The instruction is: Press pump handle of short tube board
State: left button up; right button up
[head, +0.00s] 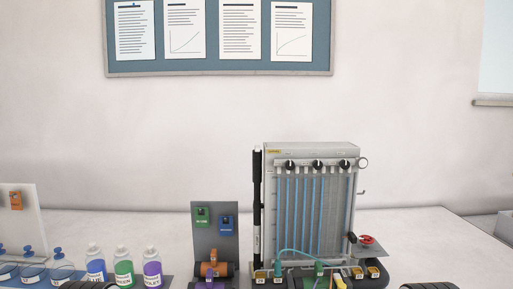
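A large grey manometer board (313,150) stands upright on the table, right of centre, with several tubes holding blue liquid and black knobs along its top. A small grey plate (370,251) at its right side carries a red round part (366,240), with a black knob (351,237) beside it. I cannot tell whether either is the pump handle. A smaller grey upright board (229,246) stands to its left with a green box and a blue box. No label shows which board is the short tube board. No gripper fingers show in the head view.
Labelled bottles, including a green-labelled one (124,268), and several containers with blue stoppers stand at the left. A white board (22,222) with an orange part is behind them. Teal tubing (296,251) crosses the large board's base. The table right of it is clear.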

aim_at(258, 153)
jog(key=j+z, duration=0.7)
jog(key=k+j+z, duration=0.1)
jog(key=j+z, duration=0.25)
